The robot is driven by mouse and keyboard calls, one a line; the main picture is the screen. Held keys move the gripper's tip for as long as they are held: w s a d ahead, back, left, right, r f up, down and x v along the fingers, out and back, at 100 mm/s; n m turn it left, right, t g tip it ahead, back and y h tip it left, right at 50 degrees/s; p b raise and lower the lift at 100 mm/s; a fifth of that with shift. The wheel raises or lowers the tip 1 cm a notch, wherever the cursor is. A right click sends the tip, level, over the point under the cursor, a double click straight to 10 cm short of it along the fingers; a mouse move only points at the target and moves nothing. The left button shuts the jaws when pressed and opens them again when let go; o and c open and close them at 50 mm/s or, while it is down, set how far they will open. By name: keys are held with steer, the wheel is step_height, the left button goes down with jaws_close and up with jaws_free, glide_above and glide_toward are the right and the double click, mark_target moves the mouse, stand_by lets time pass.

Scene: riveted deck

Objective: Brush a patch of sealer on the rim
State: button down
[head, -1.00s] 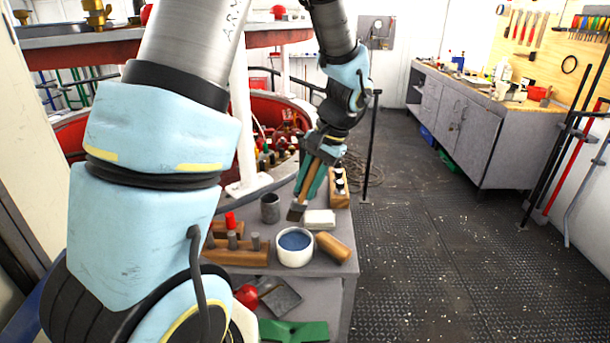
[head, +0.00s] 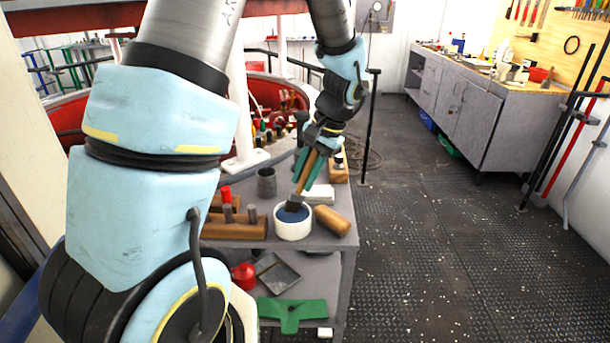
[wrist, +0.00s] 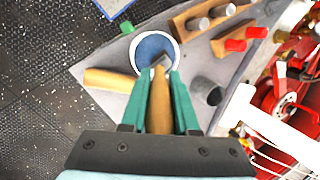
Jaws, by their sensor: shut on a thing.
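My gripper (head: 315,168) is shut on a brush (head: 301,187) with a wooden handle, bristles pointing down. In the wrist view the brush handle (wrist: 160,100) sits between the green fingers of my gripper (wrist: 160,90). The bristles are at the mouth of a white bowl (head: 292,232) of blue sealer (head: 285,215), over or in the sealer; I cannot tell how deep. The bowl also shows in the wrist view (wrist: 138,61). I cannot tell which rim takes the patch; a red curved rim (head: 70,127) lies behind the bench.
A wooden cylinder (head: 332,220) and a pale block (head: 319,194) lie close beside the bowl. A wooden peg holder (head: 235,229) and a grey cup (head: 266,182) stand to its left. A white post (head: 241,110) rises behind. The floor at right is clear.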

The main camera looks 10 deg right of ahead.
steer(key=shift+f+b, duration=0.35)
steer(key=shift+f, duration=0.2)
stand_by(1.8)
steer(key=shift+r+p, duration=2.9)
steer(key=shift+r, duration=0.7)
